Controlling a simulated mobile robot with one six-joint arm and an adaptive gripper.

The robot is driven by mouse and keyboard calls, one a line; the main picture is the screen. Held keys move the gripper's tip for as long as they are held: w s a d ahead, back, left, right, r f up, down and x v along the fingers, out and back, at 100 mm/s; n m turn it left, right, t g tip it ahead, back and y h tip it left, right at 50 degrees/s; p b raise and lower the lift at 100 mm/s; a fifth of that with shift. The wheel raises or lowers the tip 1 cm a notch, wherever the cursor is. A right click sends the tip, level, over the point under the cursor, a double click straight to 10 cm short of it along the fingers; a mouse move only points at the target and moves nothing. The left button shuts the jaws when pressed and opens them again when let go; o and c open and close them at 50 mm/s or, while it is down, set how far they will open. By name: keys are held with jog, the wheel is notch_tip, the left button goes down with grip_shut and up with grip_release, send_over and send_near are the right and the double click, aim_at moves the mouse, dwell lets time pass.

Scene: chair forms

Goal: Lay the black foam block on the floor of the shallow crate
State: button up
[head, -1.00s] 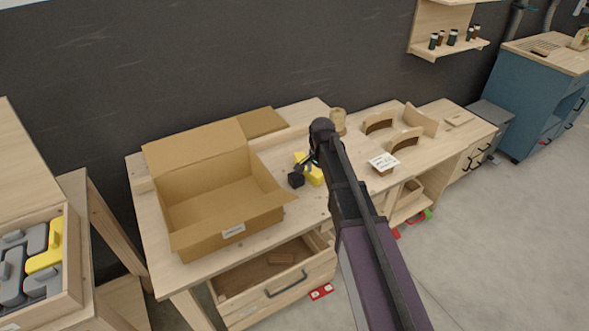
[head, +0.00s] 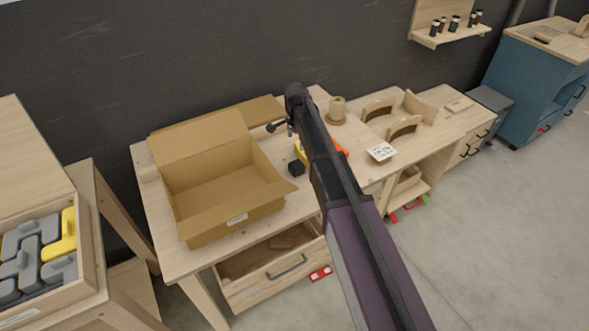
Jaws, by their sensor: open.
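The black foam block (head: 296,168) is a small dark cube on the wooden workbench, just right of the cardboard box. My gripper (head: 280,129) is open and empty, above the bench behind the block and apart from it; its fingers are small and partly hidden by my arm. A shallow wooden crate (head: 50,311) at the left edge is cut off by the picture and holds several grey and yellow pieces. I cannot tell for certain that it is the task's crate.
An open, empty-looking cardboard box (head: 237,219) stands on the bench (head: 162,236). A yellow piece (head: 301,152) is partly hidden behind my arm. A wooden spool (head: 336,111), a white card (head: 381,152) and curved wooden forms (head: 404,128) stand to the right. A drawer (head: 275,279) is open below.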

aim_at(297, 165)
jog(key=shift+f+b, duration=4.15)
jog(key=shift+f, duration=0.1)
jog(key=shift+d+f+b, duration=0.15)
jog(key=shift+f+b, duration=2.45)
jog(key=c, duration=0.7)
jog(key=shift+c, duration=0.2)
jog(key=shift+r, duration=0.25)
notch_tip(297, 165, up, 10)
jog(key=p, duration=1)
jog(key=shift+f, duration=0.2)
